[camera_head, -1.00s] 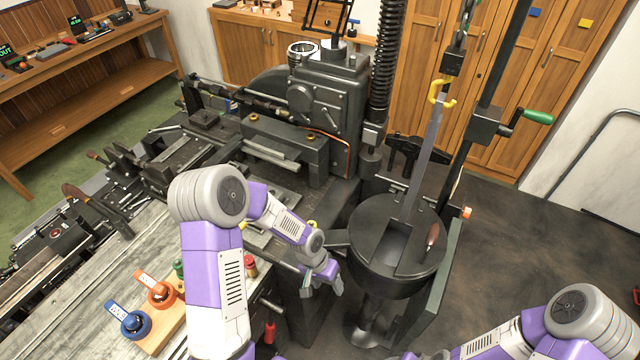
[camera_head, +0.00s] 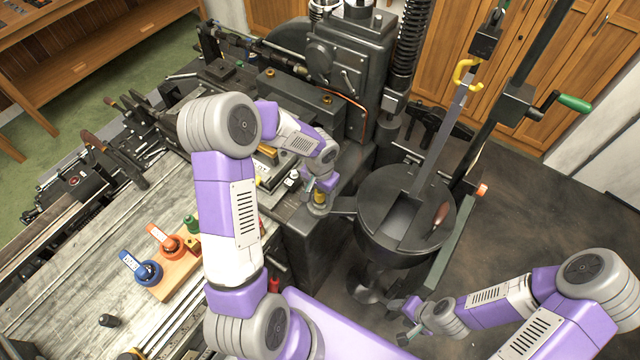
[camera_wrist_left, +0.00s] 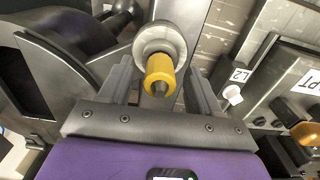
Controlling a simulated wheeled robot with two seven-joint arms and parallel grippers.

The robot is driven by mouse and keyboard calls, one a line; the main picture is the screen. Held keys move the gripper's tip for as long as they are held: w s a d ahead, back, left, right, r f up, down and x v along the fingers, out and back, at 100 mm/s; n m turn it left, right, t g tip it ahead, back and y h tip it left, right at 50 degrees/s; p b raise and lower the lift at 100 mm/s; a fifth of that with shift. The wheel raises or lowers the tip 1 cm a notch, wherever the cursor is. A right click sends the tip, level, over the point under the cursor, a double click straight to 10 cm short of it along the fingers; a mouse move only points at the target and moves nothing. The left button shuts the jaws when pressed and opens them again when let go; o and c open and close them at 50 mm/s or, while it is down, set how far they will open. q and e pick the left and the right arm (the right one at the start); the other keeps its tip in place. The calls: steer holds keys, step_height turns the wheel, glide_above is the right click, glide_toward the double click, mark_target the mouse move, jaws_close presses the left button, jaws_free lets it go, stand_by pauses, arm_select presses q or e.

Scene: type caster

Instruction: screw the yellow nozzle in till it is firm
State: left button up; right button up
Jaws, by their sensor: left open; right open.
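The yellow nozzle (camera_wrist_left: 161,72) sits on a round grey fitting (camera_wrist_left: 160,40) in the left wrist view, its dark open end towards the camera. My left gripper (camera_wrist_left: 160,85) is open, with one finger on each side of the nozzle and visible gaps between. In the head view my left gripper (camera_head: 319,206) is at the machine beside the round dark pot, and the yellow nozzle (camera_head: 320,197) shows only in part there. I cannot tell how deep the nozzle sits. My right gripper (camera_head: 405,326) is open and empty, low over the floor at the bottom.
The round dark pot (camera_head: 375,225) stands just right of my left gripper. A blue-handled tool (camera_head: 143,270) and an orange-handled tool (camera_head: 170,243) sit on a wooden block on the grey bench (camera_head: 60,270). White labelled plates (camera_wrist_left: 297,75) are close on the right in the wrist view.

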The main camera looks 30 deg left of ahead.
arm_select(q)
steer(key=shift+f, duration=0.5)
steer(key=shift+s, duration=0.1)
steer(key=shift+c, duration=0.3)
steer(key=shift+c, duration=1.3)
jaws_close()
jaws_free()
